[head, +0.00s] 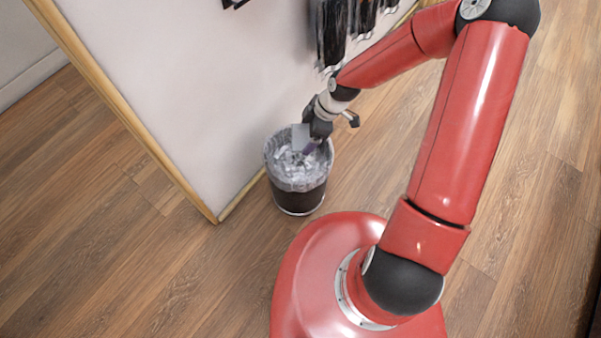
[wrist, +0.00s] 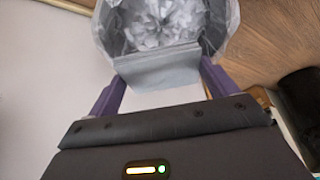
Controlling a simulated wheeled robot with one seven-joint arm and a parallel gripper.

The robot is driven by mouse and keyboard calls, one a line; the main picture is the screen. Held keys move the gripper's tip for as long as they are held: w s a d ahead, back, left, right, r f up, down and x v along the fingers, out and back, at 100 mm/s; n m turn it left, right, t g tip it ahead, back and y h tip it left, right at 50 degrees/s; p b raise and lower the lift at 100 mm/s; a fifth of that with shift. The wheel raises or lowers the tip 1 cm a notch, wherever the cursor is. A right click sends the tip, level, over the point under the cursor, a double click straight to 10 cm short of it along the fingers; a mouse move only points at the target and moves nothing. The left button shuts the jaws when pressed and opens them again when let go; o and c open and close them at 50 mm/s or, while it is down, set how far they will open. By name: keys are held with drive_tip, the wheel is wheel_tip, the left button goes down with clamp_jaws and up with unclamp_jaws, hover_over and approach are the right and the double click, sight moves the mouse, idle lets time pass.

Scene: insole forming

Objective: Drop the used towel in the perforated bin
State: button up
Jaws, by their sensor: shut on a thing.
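The bin (head: 300,197) is dark with a grey liner folded over its rim, and stands on the floor against the white wall panel. Crumpled white paper lies inside it. My gripper (head: 311,147) points down over the bin's mouth. It is shut on a folded grey-blue towel (wrist: 158,68), held between the purple fingers in the wrist view. The towel also shows in the head view (head: 301,137) as a small grey patch over the bin opening. In the wrist view the bin's lined opening (wrist: 232,28) lies beyond the towel, which hides its near part. Whether the towel touches the paper, I cannot tell.
The white panel (head: 190,90) with a wooden edge stands right beside the bin. The wood floor (head: 100,240) is clear in front of the panel and to the right of the bin.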

drive_tip(key=shift+x, duration=0.75)
wheel_tip(320, 180, down, 5)
drive_tip(key=b, duration=0.2)
drive_tip(key=shift+d+b, duration=0.2)
drive_tip(key=shift+b, duration=0.1)
drive_tip(key=shift+r, duration=0.1)
drive_tip(key=o, duration=0.8)
drive_tip(key=v, duration=0.7)
drive_tip(key=shift+d+r+p, duration=0.15)
drive_tip(key=shift+r+p, duration=0.2)
drive_tip(key=shift+p, duration=0.05)
